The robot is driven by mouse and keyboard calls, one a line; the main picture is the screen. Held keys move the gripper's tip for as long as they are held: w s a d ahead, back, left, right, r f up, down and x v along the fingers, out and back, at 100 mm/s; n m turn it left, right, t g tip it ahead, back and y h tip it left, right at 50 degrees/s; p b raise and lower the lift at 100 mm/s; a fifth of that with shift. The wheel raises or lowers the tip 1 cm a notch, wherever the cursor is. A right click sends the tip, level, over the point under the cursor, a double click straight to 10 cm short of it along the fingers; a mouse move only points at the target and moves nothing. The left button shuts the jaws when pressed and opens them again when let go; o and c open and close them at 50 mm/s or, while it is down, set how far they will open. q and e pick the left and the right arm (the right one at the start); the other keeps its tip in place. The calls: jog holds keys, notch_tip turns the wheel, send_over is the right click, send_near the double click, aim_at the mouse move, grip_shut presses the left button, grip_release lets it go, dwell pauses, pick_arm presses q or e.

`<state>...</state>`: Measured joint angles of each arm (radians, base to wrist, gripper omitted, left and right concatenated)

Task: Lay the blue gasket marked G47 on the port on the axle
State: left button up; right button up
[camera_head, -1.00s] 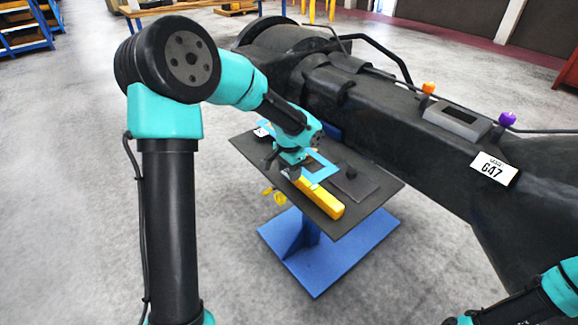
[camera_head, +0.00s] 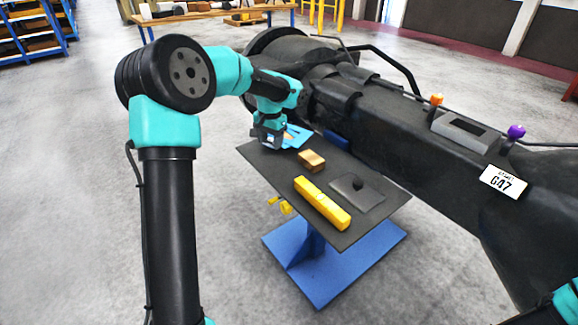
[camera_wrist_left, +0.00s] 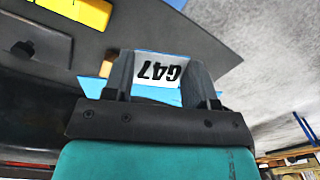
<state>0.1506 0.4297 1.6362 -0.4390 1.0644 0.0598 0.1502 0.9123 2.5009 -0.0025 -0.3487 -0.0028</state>
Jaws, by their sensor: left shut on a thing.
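My left gripper (camera_head: 268,138) is shut on the blue gasket (camera_head: 298,136) at the far left end of the dark table. The left wrist view shows its white G47 label (camera_wrist_left: 158,70) between the fingers (camera_wrist_left: 157,88), with blue gasket edges (camera_wrist_left: 92,86) around them. I cannot tell how high the gasket is above the table. The port (camera_head: 466,131) is a grey rectangular frame on top of the dark axle (camera_head: 390,122), far to the right of the gripper. A white G47 plate (camera_head: 503,181) is on the axle's side. My right gripper is not in view.
An orange knob (camera_head: 436,99) and a purple knob (camera_head: 516,131) flank the port. The table (camera_head: 350,228) bears a wooden block (camera_head: 312,160), a yellow bar (camera_head: 322,203) and a dark plate with a knob (camera_head: 357,194). A dark pipe (camera_head: 385,60) arches behind the axle.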

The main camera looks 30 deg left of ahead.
pick_arm(q)
jog(key=s+a+r+n, duration=0.2)
jog(key=a+r+n, duration=0.1)
jog(key=a+r, duration=0.4)
jog(key=s+a+r+n, duration=0.1)
jog(key=a+r+n, duration=0.2)
jog(key=a+r, duration=0.5)
jog(key=shift+s+a, duration=0.4)
jog(key=shift+a, duration=0.75)
